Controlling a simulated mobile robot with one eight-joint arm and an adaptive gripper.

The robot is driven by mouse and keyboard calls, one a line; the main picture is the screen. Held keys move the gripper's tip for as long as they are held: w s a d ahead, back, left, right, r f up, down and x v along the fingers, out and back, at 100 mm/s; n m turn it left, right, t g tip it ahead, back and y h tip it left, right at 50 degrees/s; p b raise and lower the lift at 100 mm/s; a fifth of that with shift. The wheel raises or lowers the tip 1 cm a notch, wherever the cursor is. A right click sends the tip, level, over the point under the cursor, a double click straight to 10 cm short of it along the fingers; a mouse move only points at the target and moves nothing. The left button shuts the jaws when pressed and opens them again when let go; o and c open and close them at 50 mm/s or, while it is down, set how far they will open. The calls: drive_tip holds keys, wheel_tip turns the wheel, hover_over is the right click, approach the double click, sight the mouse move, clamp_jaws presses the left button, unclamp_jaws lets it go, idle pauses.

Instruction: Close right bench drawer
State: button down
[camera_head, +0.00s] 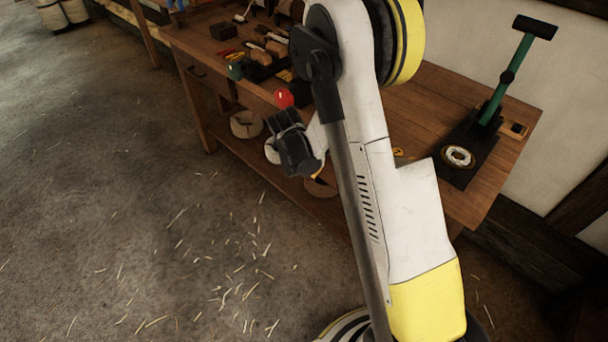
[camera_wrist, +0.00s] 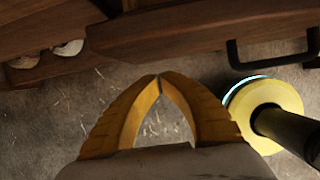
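The wooden bench (camera_head: 425,110) stands along the wall. In the wrist view, the right drawer's wooden front (camera_wrist: 180,30) crosses the top, with a black bar handle (camera_wrist: 272,62) at the right. The drawer front seems to stand out from the bench, though how far is hard to tell. My gripper (camera_wrist: 159,76) has its yellow fingertips together with nothing between them. The tips are just off the drawer front's lower edge in the picture, left of the handle; contact cannot be told. In the head view, my arm hides the right drawer.
The left drawer (camera_head: 197,75) looks shut. Tools and a red ball (camera_head: 284,98) lie on the bench top; a green-handled press (camera_head: 500,85) stands at its right end. Pale coils (camera_head: 246,125) rest on the lower shelf. The straw-strewn floor (camera_head: 130,220) is open at left.

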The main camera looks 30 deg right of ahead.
sight(320, 177)
drive_tip(key=shift+w+d, duration=0.3)
drive_tip(key=shift+d, duration=0.45)
drive_tip(key=shift+w+d, duration=0.3)
drive_tip(key=shift+d, duration=0.4)
drive_tip(key=shift+w+d, duration=0.25)
drive_tip(key=shift+d, duration=0.4)
drive_tip(key=shift+a, duration=0.1)
